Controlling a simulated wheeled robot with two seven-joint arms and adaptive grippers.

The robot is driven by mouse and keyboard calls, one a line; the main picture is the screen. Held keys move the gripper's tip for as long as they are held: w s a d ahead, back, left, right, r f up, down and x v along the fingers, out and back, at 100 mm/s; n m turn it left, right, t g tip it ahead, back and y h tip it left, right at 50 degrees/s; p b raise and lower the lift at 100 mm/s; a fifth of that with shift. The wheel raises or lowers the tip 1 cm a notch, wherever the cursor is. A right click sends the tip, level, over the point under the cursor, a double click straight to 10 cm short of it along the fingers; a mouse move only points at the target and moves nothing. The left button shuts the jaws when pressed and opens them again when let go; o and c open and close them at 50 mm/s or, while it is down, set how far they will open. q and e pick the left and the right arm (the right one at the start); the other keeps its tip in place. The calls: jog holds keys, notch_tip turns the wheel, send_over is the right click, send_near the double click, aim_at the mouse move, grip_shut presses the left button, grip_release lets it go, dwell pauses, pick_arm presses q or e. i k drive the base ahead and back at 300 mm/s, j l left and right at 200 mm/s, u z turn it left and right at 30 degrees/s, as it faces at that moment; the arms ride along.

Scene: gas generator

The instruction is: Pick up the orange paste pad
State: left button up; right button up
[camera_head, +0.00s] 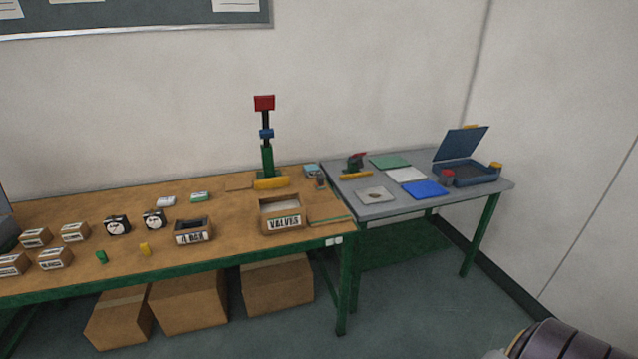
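No item can be told for sure as the orange paste pad. Small yellow-orange pieces show at the right table: a flat bar (356,175) near the left edge, a piece (495,166) at the right end of the open blue case, and one partly hidden behind its lid (470,127). The open blue case (468,172) stands at the back right of the grey table. Neither gripper is in view. A dark ridged part at the bottom right corner looks like my own arm.
The wooden bench (110,265) at left holds small boxes, a valves bin (282,214) and a red-topped stand (266,140). Floor in front is clear.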

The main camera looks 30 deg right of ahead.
aim_at(320, 185)
jog(key=z, duration=0.9)
